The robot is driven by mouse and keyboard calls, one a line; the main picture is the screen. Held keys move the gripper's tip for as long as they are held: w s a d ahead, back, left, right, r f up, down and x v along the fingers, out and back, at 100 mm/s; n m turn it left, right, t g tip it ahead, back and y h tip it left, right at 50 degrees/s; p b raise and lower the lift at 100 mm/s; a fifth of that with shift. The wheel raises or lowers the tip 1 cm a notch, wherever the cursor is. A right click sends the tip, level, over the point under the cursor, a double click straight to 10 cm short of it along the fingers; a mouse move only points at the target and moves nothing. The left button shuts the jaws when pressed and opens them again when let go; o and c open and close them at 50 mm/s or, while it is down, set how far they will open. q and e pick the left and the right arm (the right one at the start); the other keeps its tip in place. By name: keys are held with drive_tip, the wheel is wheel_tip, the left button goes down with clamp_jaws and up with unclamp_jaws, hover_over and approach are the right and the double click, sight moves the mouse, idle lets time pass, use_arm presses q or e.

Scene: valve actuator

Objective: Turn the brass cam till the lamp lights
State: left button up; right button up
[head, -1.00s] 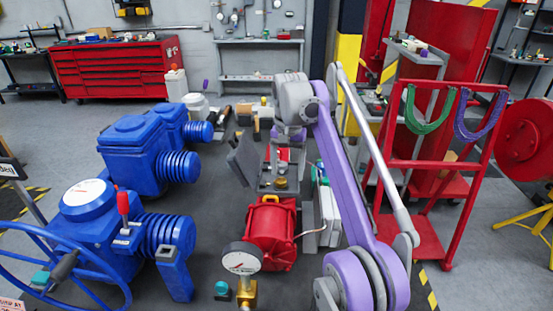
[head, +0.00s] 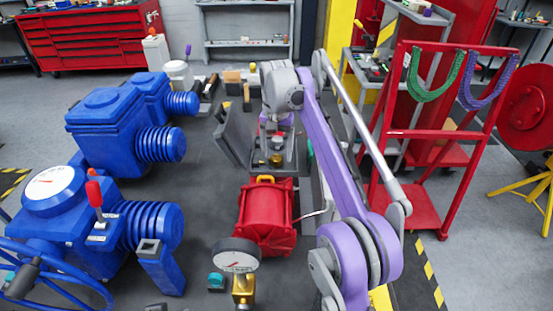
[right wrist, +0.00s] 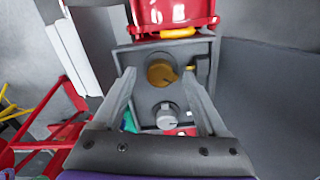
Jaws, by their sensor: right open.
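The brass cam (right wrist: 162,72) is a round gold disc on a grey panel (right wrist: 203,50) in the right wrist view. It also shows small in the head view (head: 277,160), just below my right gripper (head: 274,138). In the right wrist view my right gripper (right wrist: 159,76) is open, its fingers on either side of the cam's area with nothing held. I cannot tell whether a finger touches the cam. A grey knob (right wrist: 166,115) sits below the cam, between the fingers. I cannot make out a lit lamp. My left gripper is out of view.
A red ribbed cylinder (head: 265,215) lies in front of the panel, with a pressure gauge (head: 237,255) nearer me. Blue valve actuators (head: 110,125) stand at left. A grey upright plate (head: 231,135) stands left of my gripper. A red cart (head: 415,195) stands at right.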

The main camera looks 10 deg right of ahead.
drive_tip(key=shift+f, duration=0.85)
drive_tip(key=shift+w, duration=0.1)
drive_tip(key=shift+c, duration=0.3)
clamp_jaws()
